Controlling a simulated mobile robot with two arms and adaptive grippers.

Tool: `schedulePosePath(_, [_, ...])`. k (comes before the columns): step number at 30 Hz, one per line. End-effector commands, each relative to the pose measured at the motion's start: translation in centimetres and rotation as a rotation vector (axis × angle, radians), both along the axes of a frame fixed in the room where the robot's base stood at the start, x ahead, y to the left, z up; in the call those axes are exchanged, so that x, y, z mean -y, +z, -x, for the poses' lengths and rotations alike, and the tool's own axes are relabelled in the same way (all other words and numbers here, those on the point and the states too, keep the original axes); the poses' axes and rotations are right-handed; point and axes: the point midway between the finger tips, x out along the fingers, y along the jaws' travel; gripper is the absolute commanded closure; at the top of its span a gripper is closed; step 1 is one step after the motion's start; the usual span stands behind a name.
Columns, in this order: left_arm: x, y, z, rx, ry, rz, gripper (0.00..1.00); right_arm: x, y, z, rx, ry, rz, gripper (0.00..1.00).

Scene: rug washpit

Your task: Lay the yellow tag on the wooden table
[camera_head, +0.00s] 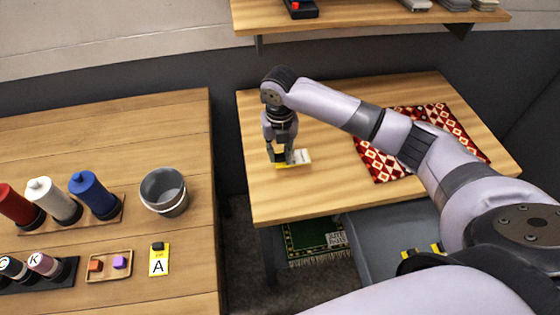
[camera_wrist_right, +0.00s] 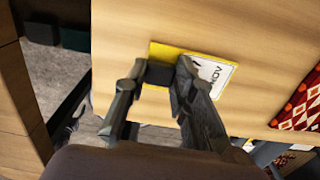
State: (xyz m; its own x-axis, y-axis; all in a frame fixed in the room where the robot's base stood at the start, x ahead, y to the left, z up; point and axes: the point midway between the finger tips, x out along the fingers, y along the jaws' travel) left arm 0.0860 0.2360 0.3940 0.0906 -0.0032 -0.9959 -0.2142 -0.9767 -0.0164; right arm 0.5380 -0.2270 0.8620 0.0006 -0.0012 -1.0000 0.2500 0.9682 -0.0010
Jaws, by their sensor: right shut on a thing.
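A yellow tag (camera_head: 302,157) with a white printed label is at my right gripper (camera_head: 286,158), over the left part of the wooden table (camera_head: 285,202) on the right. In the right wrist view the tag (camera_wrist_right: 215,74) lies flat to the wood, with its black block (camera_wrist_right: 158,74) between the fingers of my right gripper (camera_wrist_right: 161,80). The gripper is shut on that block and points down. The tag is touching the tabletop or just above it; I cannot tell which. The fingers hide part of the tag. My left gripper is not in view.
A red patterned rug (camera_head: 372,161) lies on the same table, right of the tag. Another wooden table (camera_head: 185,225) at left holds a grey bucket (camera_head: 165,192), bottles and a yellow card marked A (camera_head: 159,262). A shelf (camera_head: 370,18) hangs behind. Wood around the tag is clear.

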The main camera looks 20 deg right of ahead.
Motion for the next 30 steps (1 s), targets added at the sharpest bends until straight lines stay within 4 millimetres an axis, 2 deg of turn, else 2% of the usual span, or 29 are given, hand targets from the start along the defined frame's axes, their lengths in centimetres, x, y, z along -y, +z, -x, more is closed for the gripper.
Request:
schedulePosePath(5, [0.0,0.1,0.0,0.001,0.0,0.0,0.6,0.0,-1.3,0.1,-0.002,-0.001,-0.001,0.9])
schedulePosePath(12, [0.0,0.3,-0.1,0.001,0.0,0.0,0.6,0.0,-4.6,0.1,-0.002,0.0,0.0,0.9])
schedulePosePath(23, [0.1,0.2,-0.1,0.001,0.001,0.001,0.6,0.0,-5.0,0.0,0.0,0.0,0.0,0.9])
schedulePosePath(24, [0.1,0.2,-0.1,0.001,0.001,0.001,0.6,0.0,-5.0,0.0,0.001,0.0,0.0,0.74])
schedulePosePath(30, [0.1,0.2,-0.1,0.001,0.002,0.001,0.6,0.0,-5.0,0.0,0.0,0.0,0.0,0.61])
